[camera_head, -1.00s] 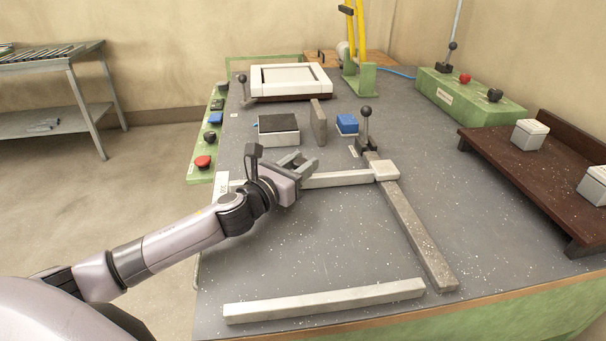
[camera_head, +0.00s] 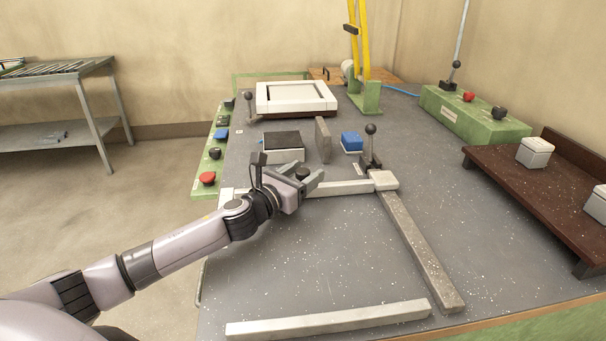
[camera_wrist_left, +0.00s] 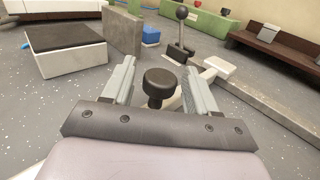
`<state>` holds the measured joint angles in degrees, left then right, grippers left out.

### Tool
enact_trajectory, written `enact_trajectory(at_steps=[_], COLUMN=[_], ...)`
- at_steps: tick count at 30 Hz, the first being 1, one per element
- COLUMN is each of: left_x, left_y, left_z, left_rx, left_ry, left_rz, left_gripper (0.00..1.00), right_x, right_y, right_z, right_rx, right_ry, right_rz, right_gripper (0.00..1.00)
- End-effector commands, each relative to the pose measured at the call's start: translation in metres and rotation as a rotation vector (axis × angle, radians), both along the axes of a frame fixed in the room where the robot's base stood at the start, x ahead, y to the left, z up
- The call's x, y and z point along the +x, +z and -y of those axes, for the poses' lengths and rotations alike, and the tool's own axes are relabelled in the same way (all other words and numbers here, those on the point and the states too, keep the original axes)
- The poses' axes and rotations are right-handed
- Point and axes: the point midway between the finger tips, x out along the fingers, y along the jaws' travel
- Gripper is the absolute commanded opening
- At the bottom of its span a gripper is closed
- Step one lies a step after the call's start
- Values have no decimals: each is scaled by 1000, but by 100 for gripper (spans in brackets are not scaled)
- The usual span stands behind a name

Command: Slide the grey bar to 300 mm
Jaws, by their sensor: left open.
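Several bars lie on the dark bench. A pale grey bar (camera_head: 345,188) runs crosswise behind my left gripper to a light block (camera_head: 383,180). A darker grey bar (camera_head: 420,248) runs from that block toward the front, and a light grey bar (camera_head: 330,318) lies along the front. I cannot tell which one the task means. My left gripper (camera_head: 310,178) is open over the crosswise bar. A black knob (camera_wrist_left: 160,83) stands between its fingers in the left wrist view, with no visible grip on it. No readable 300 mm mark shows. My right gripper is out of view.
A ball-topped lever (camera_head: 371,145) stands behind the light block. A black-topped box (camera_head: 283,155), an upright grey plate (camera_head: 323,140) and a blue block (camera_head: 351,141) stand beyond the gripper. A brown shelf (camera_head: 510,185) is at right. The bench between the bars is clear.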

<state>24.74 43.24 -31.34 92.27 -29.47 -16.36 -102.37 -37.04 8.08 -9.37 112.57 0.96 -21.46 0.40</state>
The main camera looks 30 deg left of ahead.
Motion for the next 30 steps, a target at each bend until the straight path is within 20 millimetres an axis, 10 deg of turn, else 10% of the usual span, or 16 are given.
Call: enact_trajectory(at_steps=[18, 30], left_x=[-63, -70], left_y=[-1, 0], left_z=[-9, -10], left_rx=[0, 1], left_ry=[0, 1], left_rz=[-2, 0], left_gripper=[58, 58], right_x=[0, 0], right_y=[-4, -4], right_z=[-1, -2], right_rx=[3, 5], right_ry=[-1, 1], right_rz=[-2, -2], right_gripper=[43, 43])
